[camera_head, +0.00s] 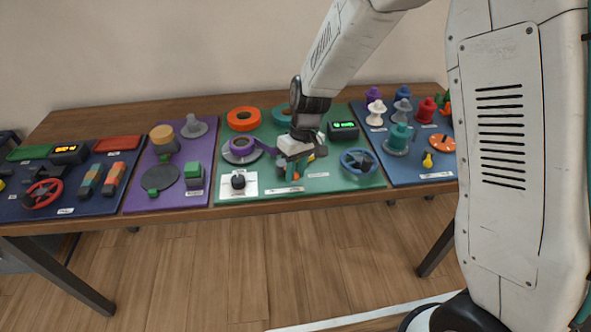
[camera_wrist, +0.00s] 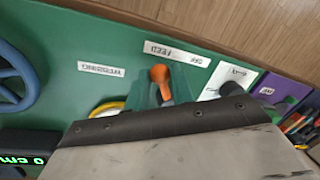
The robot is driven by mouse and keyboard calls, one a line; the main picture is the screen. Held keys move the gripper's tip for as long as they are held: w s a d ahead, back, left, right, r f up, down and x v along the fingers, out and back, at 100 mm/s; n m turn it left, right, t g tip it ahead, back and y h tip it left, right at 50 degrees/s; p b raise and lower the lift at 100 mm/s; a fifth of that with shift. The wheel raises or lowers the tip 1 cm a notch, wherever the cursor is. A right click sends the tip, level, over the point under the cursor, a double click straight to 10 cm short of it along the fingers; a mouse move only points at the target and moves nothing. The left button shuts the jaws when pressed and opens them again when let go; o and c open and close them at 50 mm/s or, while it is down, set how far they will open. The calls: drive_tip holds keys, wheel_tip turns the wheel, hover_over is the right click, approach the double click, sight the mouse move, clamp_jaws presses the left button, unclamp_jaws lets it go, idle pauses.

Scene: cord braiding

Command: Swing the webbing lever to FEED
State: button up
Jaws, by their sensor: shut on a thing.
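The webbing lever has an orange knob (camera_wrist: 162,82), which stands in a green bracket in the wrist view. A white strip (camera_wrist: 170,53) beside it reads FEED and OFF, upside down in that view. The knob is closer to the word FEED than to OFF. In the head view the lever's orange part (camera_head: 296,175) shows just under my gripper (camera_head: 294,163). My gripper is shut on the lever, low over the green board. Its fingers and the grip itself are hidden by its own body in the wrist view.
A purple webbing roll (camera_head: 240,147) sits left of my gripper, its strap running towards it. A black knob on a white plate (camera_head: 238,191) stands front left, a blue handwheel (camera_head: 358,162) right. A green-lit display (camera_head: 343,130) stands behind. Other boards crowd both sides.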

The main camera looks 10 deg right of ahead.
drive_tip(key=o, duration=0.9)
drive_tip(key=shift+o, duration=0.2)
drive_tip(key=shift+r, duration=0.1)
wheel_tip(320, 180, up, 8)
drive_tip(key=d, duration=0.1)
drive_tip(key=shift+w+d+f, duration=0.2)
drive_tip(key=shift+w+f, duration=0.05)
drive_tip(key=shift+w, duration=0.15)
